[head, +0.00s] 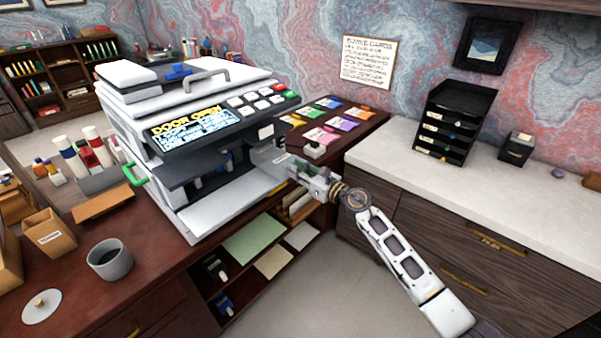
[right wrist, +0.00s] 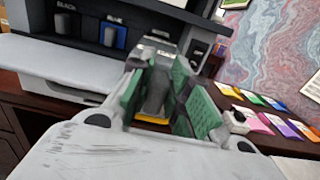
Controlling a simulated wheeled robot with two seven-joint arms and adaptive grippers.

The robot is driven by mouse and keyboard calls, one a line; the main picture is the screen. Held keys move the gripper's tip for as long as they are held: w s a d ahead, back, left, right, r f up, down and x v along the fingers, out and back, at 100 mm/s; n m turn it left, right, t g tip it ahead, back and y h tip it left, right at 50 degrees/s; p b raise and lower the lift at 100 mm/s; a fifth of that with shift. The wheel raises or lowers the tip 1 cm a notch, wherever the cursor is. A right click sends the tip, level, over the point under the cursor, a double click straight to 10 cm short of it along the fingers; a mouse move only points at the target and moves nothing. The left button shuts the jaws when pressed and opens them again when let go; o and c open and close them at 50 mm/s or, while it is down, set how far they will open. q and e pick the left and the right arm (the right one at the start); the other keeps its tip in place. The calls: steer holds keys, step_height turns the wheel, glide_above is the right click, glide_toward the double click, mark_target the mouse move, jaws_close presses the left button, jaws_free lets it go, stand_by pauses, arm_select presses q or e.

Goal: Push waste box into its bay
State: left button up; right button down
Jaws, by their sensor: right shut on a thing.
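The large white printer (head: 200,130) stands on the dark desk with its front open, and its screen (head: 188,130) reads "DOOR OPEN". The grey waste box (head: 268,157) is at the right end of the opening, partly inside it. My right gripper (head: 298,172) reaches it from the right. In the right wrist view the green-padded fingers (right wrist: 163,98) are shut on the waste box (right wrist: 156,88), around its near end with a yellow strip. The far end and the depth of the bay are hidden. My left gripper is not in view.
Black and blue cartridges (right wrist: 112,36) sit inside the printer, left of the box. The lowered white front door (head: 235,200) lies below. Coloured cards (head: 325,118) lie on the desk to the right. A grey cup (head: 110,260) stands at front left.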

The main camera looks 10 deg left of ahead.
steer(key=shift+w+a+b, duration=0.3)
steer(key=shift+w+a, duration=0.15)
steer(key=shift+a, duration=0.15)
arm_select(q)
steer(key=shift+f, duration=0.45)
arm_select(e)
steer(key=shift+w+a, duration=0.1)
steer(key=shift+a, duration=0.1)
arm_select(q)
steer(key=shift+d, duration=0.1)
arm_select(e)
steer(key=shift+w+a, duration=0.1)
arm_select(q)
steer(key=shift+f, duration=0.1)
arm_select(e)
steer(key=shift+f+b, duration=0.1)
steer(key=shift+b, duration=0.2)
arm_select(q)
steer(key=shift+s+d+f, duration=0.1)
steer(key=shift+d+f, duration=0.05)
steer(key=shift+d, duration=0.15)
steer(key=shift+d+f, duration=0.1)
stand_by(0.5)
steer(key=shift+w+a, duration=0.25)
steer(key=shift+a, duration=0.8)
